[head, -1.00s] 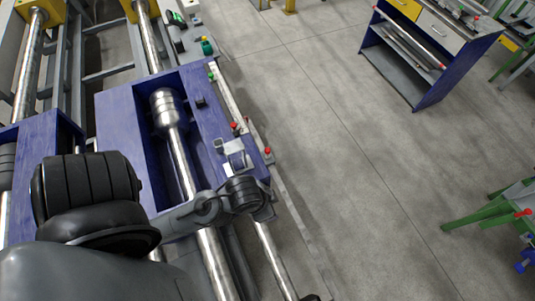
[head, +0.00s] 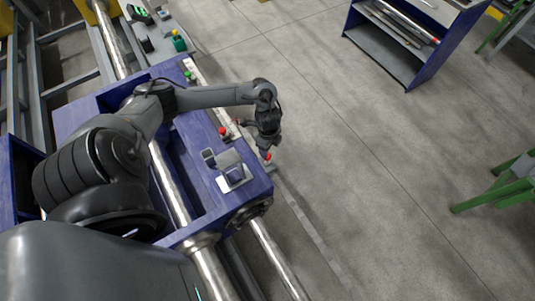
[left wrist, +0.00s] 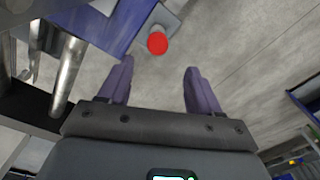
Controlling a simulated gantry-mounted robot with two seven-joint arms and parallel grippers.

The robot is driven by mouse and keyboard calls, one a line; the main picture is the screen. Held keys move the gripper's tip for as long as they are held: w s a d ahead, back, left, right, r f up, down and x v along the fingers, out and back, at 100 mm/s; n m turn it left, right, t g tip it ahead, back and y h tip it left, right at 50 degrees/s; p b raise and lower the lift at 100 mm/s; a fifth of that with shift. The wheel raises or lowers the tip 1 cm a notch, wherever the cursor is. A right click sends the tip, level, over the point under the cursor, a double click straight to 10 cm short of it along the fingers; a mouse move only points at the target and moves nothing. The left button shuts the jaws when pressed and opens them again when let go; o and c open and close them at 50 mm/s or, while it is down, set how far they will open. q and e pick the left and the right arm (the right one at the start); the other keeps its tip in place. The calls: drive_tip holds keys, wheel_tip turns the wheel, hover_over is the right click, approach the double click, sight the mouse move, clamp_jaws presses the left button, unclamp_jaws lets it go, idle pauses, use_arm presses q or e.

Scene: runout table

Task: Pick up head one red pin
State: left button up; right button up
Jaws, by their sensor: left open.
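A red pin (head: 268,157) stands at the right edge of the blue machine bed, right below my left gripper (head: 265,148) in the head view. In the left wrist view the red pin (left wrist: 157,43) shows its round head on a grey mount, just beyond the fingertips and in line with the gap between them. My left gripper (left wrist: 158,70) is open and empty, its two purplish fingers apart. Another red pin (head: 224,132) stands further left along the bed's edge. My right gripper is not in view.
The blue machine bed (head: 205,125) carries a grey-white bracket (head: 233,175) near the gripper. A green knob (head: 189,75) sits further back. Long steel shafts (head: 270,250) run below. Open floor (head: 360,190) lies to the right, with a blue shelf cart (head: 385,55) beyond.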

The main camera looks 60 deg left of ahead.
use_arm(q)
drive_tip(key=f, duration=0.5)
drive_tip(key=shift+s+a+f+b, duration=0.2)
drive_tip(key=shift+a+f+b, duration=0.1)
drive_tip(key=shift+f, duration=0.05)
drive_tip(key=f, duration=0.4)
drive_tip(key=shift+d, duration=0.25)
drive_tip(key=shift+f, duration=0.45)
clamp_jaws()
